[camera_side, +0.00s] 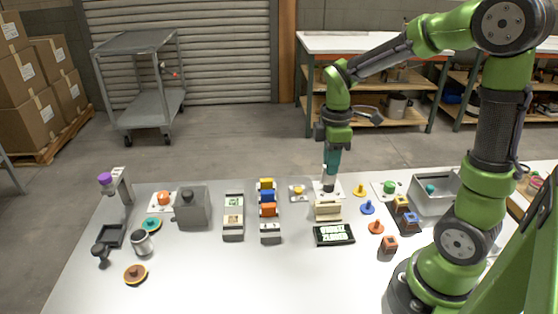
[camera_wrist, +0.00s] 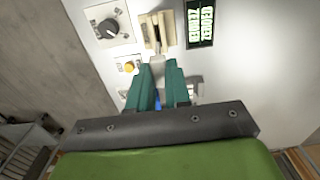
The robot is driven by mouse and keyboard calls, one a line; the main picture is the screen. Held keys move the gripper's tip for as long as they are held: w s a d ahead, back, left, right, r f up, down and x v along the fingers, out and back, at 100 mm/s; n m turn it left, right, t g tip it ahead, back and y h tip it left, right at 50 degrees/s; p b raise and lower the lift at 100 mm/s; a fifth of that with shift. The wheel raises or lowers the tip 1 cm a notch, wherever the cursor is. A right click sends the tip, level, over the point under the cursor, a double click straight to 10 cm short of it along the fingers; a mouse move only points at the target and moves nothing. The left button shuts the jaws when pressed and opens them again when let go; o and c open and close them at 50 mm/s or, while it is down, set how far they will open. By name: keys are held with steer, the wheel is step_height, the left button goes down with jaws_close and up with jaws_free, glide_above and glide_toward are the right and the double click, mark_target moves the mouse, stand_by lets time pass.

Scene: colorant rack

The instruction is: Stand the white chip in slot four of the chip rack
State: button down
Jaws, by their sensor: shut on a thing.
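My gripper (camera_side: 332,172) points down above the back of the table, with its teal fingers closed together. It is shut on a small pale thing (camera_wrist: 157,68), which I take to be the white chip; the fingers hide most of it. In the side view the chip rack (camera_side: 270,239) stands to the left of my gripper. It holds a yellow chip (camera_side: 266,184), a blue chip (camera_side: 267,196) and an orange chip (camera_side: 268,210) from back to front. The front part of the rack looks empty; slot numbers are too small to read.
A beige slotted block (camera_side: 328,211) and a black display (camera_side: 334,235) stand below my gripper in the side view. A black knob (camera_wrist: 108,28) and a yellow button (camera_wrist: 127,67) are close by. A pale rack (camera_side: 233,235) stands left of the chip rack.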

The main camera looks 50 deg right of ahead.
steer(key=w+a, duration=0.3)
steer(key=a, duration=0.4)
steer(key=w+a+f, duration=0.1)
steer(key=w+a, duration=0.2)
steer(key=a, duration=0.5)
steer(key=shift+a+f, duration=0.15)
steer(key=shift+a, duration=0.05)
steer(key=shift+s+f, duration=0.1)
steer(key=shift+f, duration=2.65)
steer(key=shift+f, duration=0.45)
steer(key=shift+f, duration=0.35)
steer(key=shift+f, duration=0.5)
